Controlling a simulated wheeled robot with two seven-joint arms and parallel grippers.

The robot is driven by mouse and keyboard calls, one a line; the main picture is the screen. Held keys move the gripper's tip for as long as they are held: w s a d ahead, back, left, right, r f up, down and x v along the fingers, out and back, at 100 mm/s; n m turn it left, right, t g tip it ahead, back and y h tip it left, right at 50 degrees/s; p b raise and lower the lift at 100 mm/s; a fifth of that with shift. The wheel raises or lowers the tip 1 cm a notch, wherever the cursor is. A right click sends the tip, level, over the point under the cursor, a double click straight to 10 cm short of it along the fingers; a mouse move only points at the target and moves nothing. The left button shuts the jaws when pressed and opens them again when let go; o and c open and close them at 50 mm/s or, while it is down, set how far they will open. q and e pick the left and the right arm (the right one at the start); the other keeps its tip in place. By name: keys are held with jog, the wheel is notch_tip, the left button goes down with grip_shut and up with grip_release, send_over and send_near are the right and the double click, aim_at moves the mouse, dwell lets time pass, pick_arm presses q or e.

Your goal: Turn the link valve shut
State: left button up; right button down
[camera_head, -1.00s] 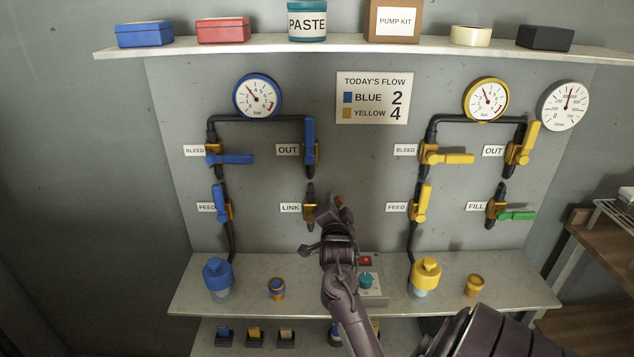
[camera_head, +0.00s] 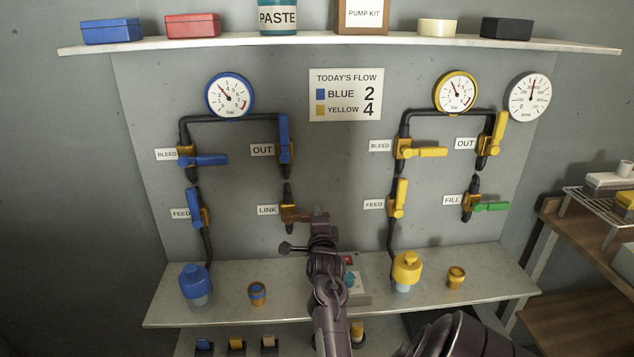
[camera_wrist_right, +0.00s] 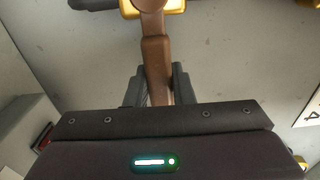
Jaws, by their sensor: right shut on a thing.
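The link valve (camera_head: 290,213) sits on a dark vertical pipe right of the LINK label (camera_head: 268,210). Its brown handle (camera_wrist_right: 156,60) runs down between my fingers in the right wrist view, from a gold valve body (camera_wrist_right: 130,8). In the head view the handle (camera_head: 303,215) points right, roughly level, across the pipe. My right gripper (camera_head: 320,222) is shut on the handle's outer part; it also shows in the right wrist view (camera_wrist_right: 160,85). The gripper hides the handle's end in the head view. My left gripper is not in view.
Blue valves stand left and above, with the blue OUT handle (camera_head: 284,138) right above the link valve. The yellow FEED valve (camera_head: 399,198) is to the right. Below, a shelf (camera_head: 225,300) carries a blue pump bottle (camera_head: 194,282), a yellow one (camera_head: 406,270) and small cups.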

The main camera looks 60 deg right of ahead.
jog(key=shift+w+r, duration=0.1)
jog(key=shift+r, duration=0.05)
jog(key=c, duration=1.6)
grip_release()
jog(key=o, duration=0.4)
jog(key=shift+w+d+f, duration=0.1)
jog(key=shift+w+f, duration=0.05)
jog(key=shift+f, duration=0.1)
jog(key=shift+c, duration=0.2)
